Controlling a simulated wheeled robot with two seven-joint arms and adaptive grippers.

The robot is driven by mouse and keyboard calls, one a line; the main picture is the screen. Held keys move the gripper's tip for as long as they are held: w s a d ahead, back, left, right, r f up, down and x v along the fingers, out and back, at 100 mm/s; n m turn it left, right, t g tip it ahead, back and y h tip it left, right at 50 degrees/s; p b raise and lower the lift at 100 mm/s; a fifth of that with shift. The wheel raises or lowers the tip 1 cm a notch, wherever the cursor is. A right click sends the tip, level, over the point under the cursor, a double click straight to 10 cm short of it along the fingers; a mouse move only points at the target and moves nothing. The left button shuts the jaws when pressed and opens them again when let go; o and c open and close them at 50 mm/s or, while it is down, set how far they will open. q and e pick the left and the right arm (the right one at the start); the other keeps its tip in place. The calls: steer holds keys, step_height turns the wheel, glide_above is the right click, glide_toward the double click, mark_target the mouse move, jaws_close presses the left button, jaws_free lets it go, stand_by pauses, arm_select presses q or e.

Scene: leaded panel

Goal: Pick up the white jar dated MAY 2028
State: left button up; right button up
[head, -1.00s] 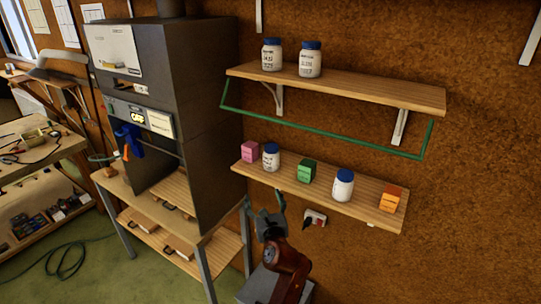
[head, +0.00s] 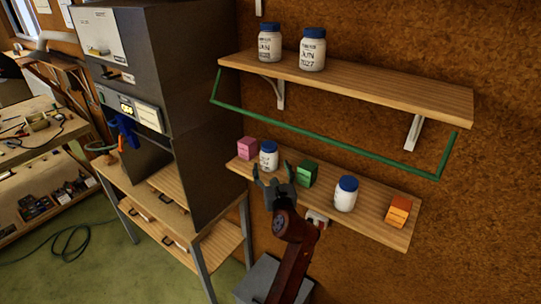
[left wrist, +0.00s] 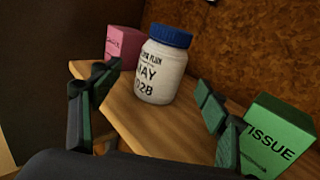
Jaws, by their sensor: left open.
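The white jar (head: 268,156) with a blue lid stands upright on the lower shelf, between a pink box and a green box. In the left wrist view this jar (left wrist: 161,70) reads MAY and 028; the first digit is not clear. My left gripper (head: 273,172) is open and empty just in front of the jar. In the left wrist view its two fingers (left wrist: 160,100) lie either side of the jar's line, apart from it. My right gripper is not in view.
The pink box (head: 246,148) and green box (head: 307,173) flank the jar closely. Another white jar (head: 345,194) and an orange box (head: 398,211) stand further right. Two jars (head: 312,50) stand on the upper shelf (head: 390,88); a green rail (head: 330,138) hangs below it.

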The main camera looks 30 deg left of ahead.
mark_target(271, 163)
arm_select(q)
steer(key=x, duration=0.4)
steer(key=shift+w+a+p, duration=0.15)
steer(key=shift+w+p, duration=0.2)
steer(key=shift+w, duration=0.05)
steer(key=shift+a+f, duration=0.1)
steer(key=shift+a, duration=0.05)
steer(key=c, duration=0.7)
steer(key=shift+w, duration=0.1)
steer(key=c, duration=0.8)
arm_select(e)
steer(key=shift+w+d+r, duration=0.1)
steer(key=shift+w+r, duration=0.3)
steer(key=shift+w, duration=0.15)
